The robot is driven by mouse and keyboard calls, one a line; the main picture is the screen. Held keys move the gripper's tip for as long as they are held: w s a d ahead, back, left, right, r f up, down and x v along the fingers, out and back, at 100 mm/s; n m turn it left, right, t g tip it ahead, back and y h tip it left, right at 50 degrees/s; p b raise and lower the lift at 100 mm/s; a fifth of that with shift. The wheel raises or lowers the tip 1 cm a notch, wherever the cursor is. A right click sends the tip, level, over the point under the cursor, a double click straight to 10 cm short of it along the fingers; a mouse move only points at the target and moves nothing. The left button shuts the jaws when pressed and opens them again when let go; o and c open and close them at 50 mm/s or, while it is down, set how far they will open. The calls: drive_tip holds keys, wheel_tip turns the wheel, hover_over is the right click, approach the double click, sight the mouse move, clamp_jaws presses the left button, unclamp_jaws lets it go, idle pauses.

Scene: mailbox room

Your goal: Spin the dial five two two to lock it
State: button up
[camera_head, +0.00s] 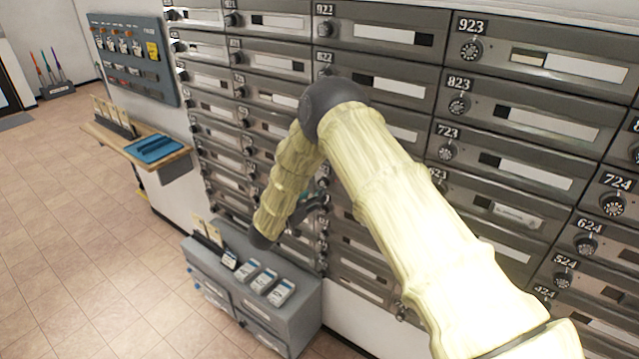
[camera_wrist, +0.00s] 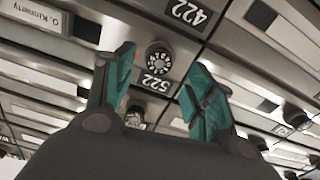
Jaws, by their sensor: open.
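The dial of box 522 (camera_wrist: 159,57) is a round dark knob with white marks around its rim. It sits beside the number plate 522 (camera_wrist: 152,83), which appears upside down in the wrist view. My gripper (camera_wrist: 165,75) is open, with one teal fingertip on each side of the dial in the picture. I see no clear contact between the fingers and the dial. In the head view my gripper (camera_head: 312,203) is small and partly hidden by my arm, low in front of the boxes. Dial 522 cannot be made out in the head view.
A number plate 422 (camera_wrist: 187,12) is close by in the wrist view. A grey cabinet (camera_head: 300,317) with cards on top stands on the floor below my gripper. A wooden shelf (camera_head: 108,140) is on the wall to the left. The tiled floor at left is clear.

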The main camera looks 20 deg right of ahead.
sight(322, 186)
drive_tip(key=shift+p+x, duration=0.95)
drive_tip(key=shift+x, duration=1.45)
drive_tip(key=c, duration=1)
